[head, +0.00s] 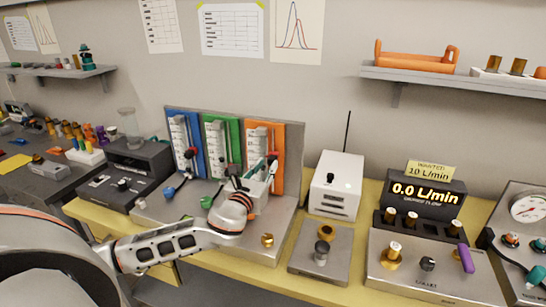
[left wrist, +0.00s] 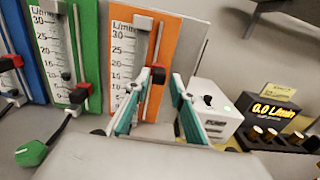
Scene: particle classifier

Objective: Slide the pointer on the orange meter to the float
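The orange meter (head: 279,140) stands at the right end of the row of three meters on a grey panel. It also shows in the left wrist view (left wrist: 177,38), with a white number scale and a vertical rail. Its red and black pointer (left wrist: 157,75) sits low on that rail. My left gripper (left wrist: 160,84) is open at the lower part of this meter. Its two teal-lined fingers are apart, with the pointer showing between their tips; I cannot tell if they touch it. The orange meter's float cannot be made out. My right gripper is not in view.
The green meter (left wrist: 90,50) and blue meter (head: 185,139) stand to the left. A white box (head: 335,180) and a display (head: 424,194) reading 0.0 L/min stand to the right.

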